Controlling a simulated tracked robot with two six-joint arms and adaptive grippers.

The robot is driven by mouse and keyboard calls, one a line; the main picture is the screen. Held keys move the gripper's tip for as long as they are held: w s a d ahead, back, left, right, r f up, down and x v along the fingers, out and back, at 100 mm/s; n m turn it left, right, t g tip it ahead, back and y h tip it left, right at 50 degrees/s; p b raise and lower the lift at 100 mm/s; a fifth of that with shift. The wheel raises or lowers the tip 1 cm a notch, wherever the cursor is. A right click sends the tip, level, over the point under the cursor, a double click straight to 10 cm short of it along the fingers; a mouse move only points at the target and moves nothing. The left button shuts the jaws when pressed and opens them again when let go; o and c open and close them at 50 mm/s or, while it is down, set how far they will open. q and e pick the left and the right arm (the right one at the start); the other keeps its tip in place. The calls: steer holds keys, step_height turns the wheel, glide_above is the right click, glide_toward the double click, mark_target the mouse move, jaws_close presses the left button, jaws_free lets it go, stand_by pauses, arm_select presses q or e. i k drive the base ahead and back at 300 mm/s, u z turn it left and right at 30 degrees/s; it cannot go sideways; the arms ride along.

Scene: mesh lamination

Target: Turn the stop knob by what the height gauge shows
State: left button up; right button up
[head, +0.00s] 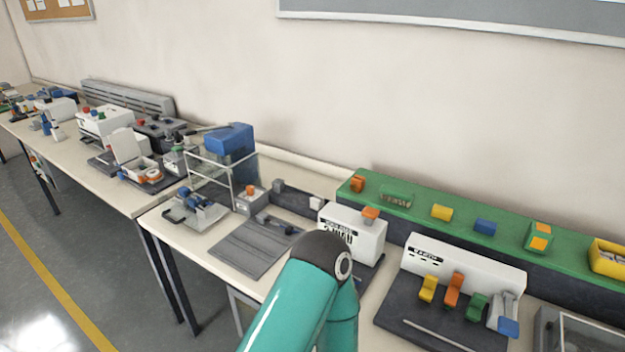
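One teal arm of mine rises from the bottom middle; its dark joint hides part of the bench. Neither gripper shows. I cannot tell for sure which part is the stop knob or the height gauge. A small grey box with an orange knob (250,188) stands on the near bench, left of the arm. A white box with an orange block on top (352,232) and black markings on its front stands just behind the arm. The markings are too small to read.
A white panel unit (464,268) with yellow, orange, green and blue levers stands at the right. A green shelf (410,205) with small coloured blocks runs behind. A dark grey flat plate (253,247) lies left of the arm. More benches with equipment extend far left.

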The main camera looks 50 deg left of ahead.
mark_target(250, 189)
steer(key=z, duration=1.05)
steer(key=k, duration=1.95)
steer(key=z, duration=0.05)
steer(key=i, duration=0.2)
steer(key=u, duration=2.65)
steer(key=k, duration=0.6)
steer(key=u, duration=0.25)
steer(key=i, duration=0.9)
steer(key=u, duration=0.2)
